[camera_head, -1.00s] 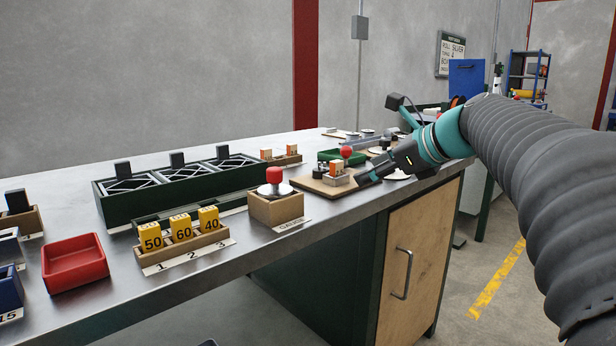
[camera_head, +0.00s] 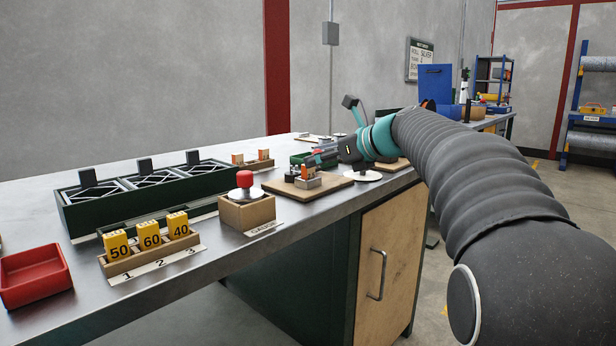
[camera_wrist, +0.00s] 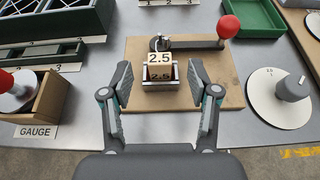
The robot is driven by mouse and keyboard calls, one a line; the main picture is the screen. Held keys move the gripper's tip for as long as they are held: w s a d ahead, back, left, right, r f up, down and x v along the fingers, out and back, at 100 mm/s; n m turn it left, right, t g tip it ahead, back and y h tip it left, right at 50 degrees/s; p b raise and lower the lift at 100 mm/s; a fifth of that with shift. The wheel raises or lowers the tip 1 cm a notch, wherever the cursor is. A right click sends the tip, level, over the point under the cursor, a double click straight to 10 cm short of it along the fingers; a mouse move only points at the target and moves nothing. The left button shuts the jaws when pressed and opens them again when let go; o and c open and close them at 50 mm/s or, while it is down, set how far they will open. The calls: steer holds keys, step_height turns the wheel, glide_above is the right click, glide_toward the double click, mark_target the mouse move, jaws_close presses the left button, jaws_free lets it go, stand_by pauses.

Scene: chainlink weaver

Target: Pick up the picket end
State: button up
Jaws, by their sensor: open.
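No part clearly reads as the picket end; I cannot tell which thing it is. A dark lever with a red knob (camera_wrist: 229,27) lies along the board's far side. In the head view my gripper (camera_head: 318,156) is above the board; its fingertips are small and unclear.
A white disc with a grey knob (camera_wrist: 293,88) lies right of the board, a green tray (camera_wrist: 246,18) behind it. Left are the gauge box (camera_head: 247,213), number blocks marked 50, 60 and 40 (camera_head: 149,236), a green rack (camera_head: 130,207) and a red tray (camera_head: 35,277).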

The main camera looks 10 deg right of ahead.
mark_target(308, 175)
steer(key=x, duration=0.5)
steer(key=shift+f, duration=0.2)
steer(key=shift+c, duration=0.2)
jaws_close()
